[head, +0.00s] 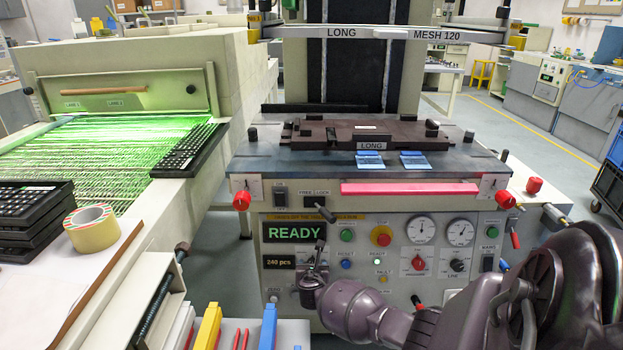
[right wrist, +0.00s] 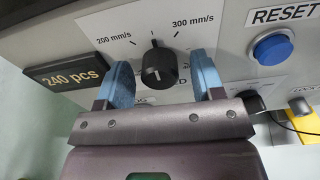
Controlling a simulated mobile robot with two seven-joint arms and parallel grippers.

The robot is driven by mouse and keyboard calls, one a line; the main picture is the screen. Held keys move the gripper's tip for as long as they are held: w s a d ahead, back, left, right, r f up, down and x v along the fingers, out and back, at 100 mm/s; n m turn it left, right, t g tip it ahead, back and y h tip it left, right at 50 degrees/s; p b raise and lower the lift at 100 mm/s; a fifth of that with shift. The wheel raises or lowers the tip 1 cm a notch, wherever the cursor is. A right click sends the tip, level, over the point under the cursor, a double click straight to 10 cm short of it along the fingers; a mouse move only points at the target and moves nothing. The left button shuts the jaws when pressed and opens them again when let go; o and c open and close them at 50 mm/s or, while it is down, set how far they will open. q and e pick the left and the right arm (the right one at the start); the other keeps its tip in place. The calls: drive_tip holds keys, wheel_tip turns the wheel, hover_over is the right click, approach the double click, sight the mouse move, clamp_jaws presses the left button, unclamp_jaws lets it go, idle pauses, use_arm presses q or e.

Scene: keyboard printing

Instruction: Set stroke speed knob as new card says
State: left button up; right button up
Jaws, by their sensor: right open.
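The stroke speed knob (right wrist: 158,68) is black with a pale pointer line and sits on a white dial plate in the right wrist view. The plate reads 200 mm/s at its upper left and 300 mm/s at its upper right. The pointer faces roughly up, between these two labels. My right gripper (right wrist: 163,80) is open, with one blue finger on each side of the knob and gaps showing. In the head view my right gripper (head: 313,272) is at the front panel below the READY display and hides the knob. I cannot make out a new card.
The 240 pcs display (right wrist: 68,76) is left of the knob, and the blue RESET button (right wrist: 271,48) is close on its right. A red emergency button (head: 381,235) and two gauges (head: 421,230) are further right. A green-lit conveyor (head: 95,150) stands left.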

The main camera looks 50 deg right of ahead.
drive_tip(key=shift+c, duration=0.3)
drive_tip(key=c, duration=0.9)
drive_tip(key=shift+o, duration=0.2)
